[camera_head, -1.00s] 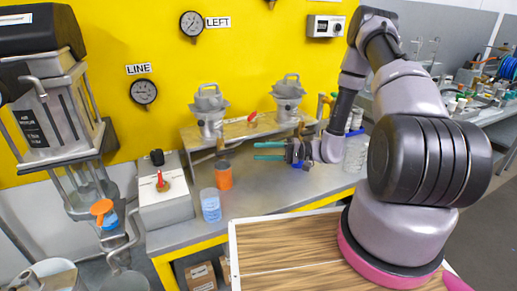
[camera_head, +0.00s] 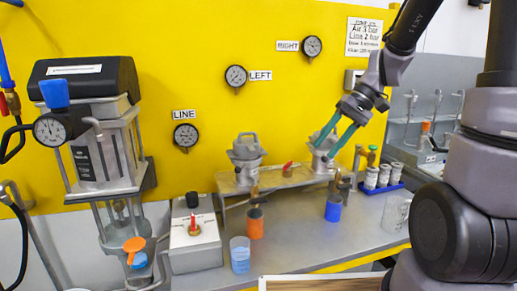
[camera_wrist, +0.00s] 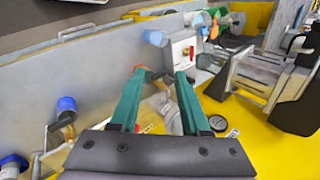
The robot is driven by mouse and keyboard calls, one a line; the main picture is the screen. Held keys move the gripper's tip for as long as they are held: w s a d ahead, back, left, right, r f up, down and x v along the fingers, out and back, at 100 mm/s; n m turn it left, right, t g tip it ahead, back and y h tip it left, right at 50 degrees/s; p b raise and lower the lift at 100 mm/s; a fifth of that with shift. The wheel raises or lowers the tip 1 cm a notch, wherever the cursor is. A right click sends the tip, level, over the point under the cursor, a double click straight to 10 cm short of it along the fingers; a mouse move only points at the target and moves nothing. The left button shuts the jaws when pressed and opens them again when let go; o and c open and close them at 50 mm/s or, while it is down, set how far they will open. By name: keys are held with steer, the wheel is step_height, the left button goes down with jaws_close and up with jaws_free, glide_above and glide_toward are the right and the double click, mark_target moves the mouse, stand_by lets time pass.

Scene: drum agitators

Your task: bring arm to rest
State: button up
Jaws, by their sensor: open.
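My gripper (camera_head: 333,143) has two teal fingers. In the head view it is raised in front of the yellow wall, overlapping the upper part of the right-hand grey drum agitator (camera_head: 322,160). The fingers are spread apart with nothing between them. In the wrist view my gripper (camera_wrist: 158,75) also shows open and empty, pointing over the bench. My arm reaches in from the right side of the head view. I cannot tell how far the fingertips are from the agitator.
The left agitator (camera_head: 246,163) stands on a raised shelf. A grey valve box (camera_head: 195,243) stands left. Gauges hang on the yellow wall. Open air surrounds my gripper at left.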

steer(key=s+d+r+m+t+h, duration=0.2)
steer(key=s+d+r+t, duration=0.1)
steer(key=r, duration=0.3)
steer(key=s+d+r+m+t+h, duration=0.2)
steer(key=s+d+r+t+h, duration=0.1)
steer(key=r, duration=0.4)
steer(key=shift+s+d+t, duration=0.5)
steer(key=shift+s+t, duration=0.5)
steer(key=shift+s, duration=0.05)
